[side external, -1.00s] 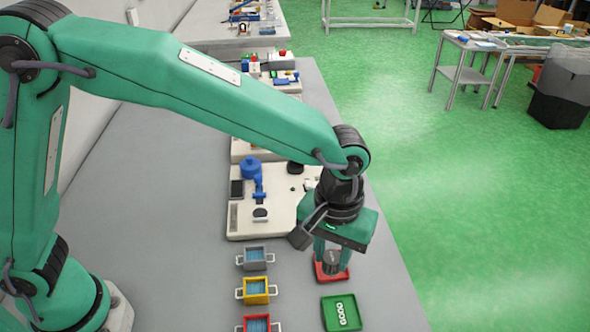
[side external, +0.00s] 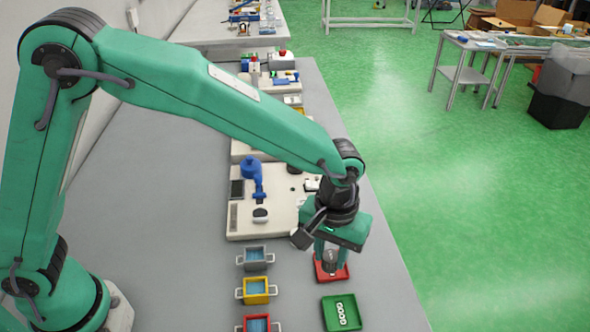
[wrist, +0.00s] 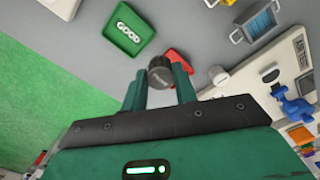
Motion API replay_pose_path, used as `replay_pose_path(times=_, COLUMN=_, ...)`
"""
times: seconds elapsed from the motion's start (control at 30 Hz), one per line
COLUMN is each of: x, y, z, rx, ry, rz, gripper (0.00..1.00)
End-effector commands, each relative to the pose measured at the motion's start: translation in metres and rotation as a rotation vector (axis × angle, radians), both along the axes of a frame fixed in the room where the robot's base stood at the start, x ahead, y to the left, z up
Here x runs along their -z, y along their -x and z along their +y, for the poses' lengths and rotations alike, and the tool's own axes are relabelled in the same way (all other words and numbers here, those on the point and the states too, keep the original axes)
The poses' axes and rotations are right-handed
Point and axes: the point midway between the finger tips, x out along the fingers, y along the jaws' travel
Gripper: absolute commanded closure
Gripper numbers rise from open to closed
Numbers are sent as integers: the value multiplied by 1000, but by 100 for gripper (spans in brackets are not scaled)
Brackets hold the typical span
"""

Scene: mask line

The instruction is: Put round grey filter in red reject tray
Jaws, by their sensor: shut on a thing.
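My gripper (side external: 331,252) points down and is shut on the round grey filter (side external: 330,260). In the wrist view, the filter (wrist: 160,74) sits between the two fingertips (wrist: 159,82), a dark ribbed cylinder with a lighter end. The red reject tray (side external: 340,275) is directly behind and below the filter in the side view. In the wrist view, only part of the red tray (wrist: 176,56) shows, beside the filter, with the right finger hiding some of it. I cannot tell whether the filter touches the tray floor.
A green tray marked GOOD (side external: 329,314) is close to the red tray. Grey (side external: 246,260), yellow (side external: 246,291) and red handled bins stand to the left. A cream fixture with a blue tool (side external: 252,170) is behind. The table's right edge is close to the red tray.

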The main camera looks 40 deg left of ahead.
Motion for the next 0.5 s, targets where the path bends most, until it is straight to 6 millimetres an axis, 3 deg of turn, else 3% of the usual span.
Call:
replay_pose_path(times=0.23, x=23, y=-35, z=17, rx=-3, ry=0, rz=0, gripper=93)
replay_pose_path(times=0.5, x=32, y=-48, z=23, rx=0, ry=1, rz=-1, gripper=93)
